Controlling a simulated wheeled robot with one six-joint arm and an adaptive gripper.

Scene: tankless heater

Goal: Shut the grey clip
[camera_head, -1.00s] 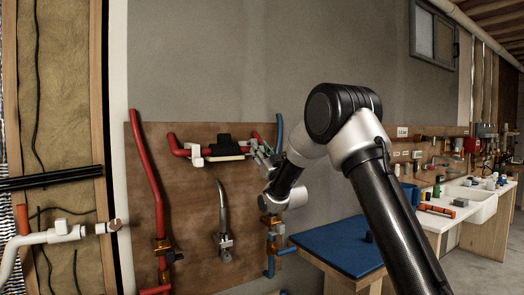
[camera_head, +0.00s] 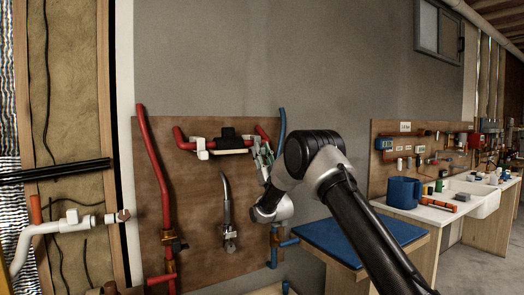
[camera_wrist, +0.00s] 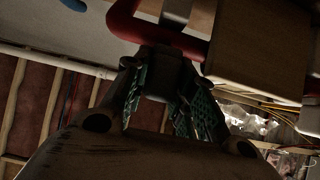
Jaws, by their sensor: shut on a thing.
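A red pipe (camera_head: 183,141) runs across the upper part of the brown board in the head view. A light clip (camera_head: 202,149) sits around its left part. My gripper (camera_head: 262,158) is at the pipe's right end, its fingers reaching up. In the wrist view the red pipe (camera_wrist: 150,32) curves over my gripper (camera_wrist: 165,100). A dark grey block, seemingly the grey clip (camera_wrist: 160,66), sits just below the pipe between my green-padded fingers, which are shut on it. The wrist view is dim, and I cannot tell whether the clip is fully closed.
A black part (camera_head: 227,133) tops a white bar under the pipe. A vertical red pipe (camera_head: 157,190), a grey curved hose (camera_head: 226,195) and a blue pipe (camera_head: 282,125) stand on the board (camera_head: 195,190). A blue-topped table (camera_head: 350,238) is at lower right.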

